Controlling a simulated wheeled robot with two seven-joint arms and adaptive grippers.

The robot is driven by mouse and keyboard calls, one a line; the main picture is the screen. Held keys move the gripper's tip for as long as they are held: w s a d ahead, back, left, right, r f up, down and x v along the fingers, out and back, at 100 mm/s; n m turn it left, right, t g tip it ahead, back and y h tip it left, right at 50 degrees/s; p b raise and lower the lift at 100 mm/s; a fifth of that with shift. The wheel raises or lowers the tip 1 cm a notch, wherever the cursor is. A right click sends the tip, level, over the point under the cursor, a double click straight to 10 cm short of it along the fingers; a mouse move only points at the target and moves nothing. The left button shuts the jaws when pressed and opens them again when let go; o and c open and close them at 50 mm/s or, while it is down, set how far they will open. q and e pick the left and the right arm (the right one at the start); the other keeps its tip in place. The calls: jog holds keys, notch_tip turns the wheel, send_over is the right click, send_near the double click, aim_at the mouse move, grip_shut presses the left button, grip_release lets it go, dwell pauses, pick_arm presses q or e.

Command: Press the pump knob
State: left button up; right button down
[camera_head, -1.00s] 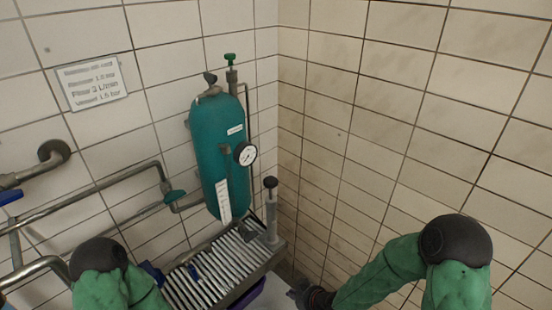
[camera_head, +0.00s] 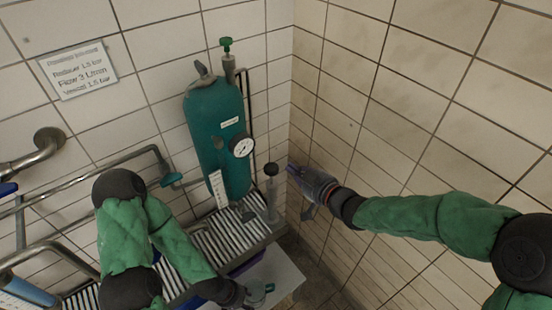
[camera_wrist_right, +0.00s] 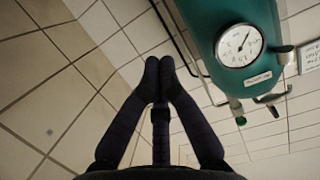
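The pump (camera_head: 272,200) is an upright grey cylinder in the corner, topped by a black knob (camera_head: 271,169). My right gripper (camera_head: 296,170) points left, just right of the knob and at about its height in the head view. A small gap shows between them there. In the right wrist view its two dark fingers (camera_wrist_right: 159,66) meet at the tips, shut, with nothing seen held. I cannot make out the knob in that view. My left gripper (camera_head: 250,293) is low in the head view, in front of the slatted bench; its fingers are too unclear to read.
A teal tank (camera_head: 213,135) with a gauge (camera_head: 242,148) stands left of the pump; the gauge also shows in the wrist view (camera_wrist_right: 239,45). The slatted bench (camera_head: 216,238) lies below. Tiled walls close in the corner. Pipes (camera_head: 85,190) run at left.

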jog(key=b, duration=0.1)
send_over(274, 171)
notch_tip(274, 171, down, 2)
notch_tip(274, 171, down, 3)
jog(key=shift+f, duration=0.15)
jog(key=shift+f+b, duration=0.35)
jog(key=shift+f, duration=0.2)
jog(key=shift+f, duration=0.15)
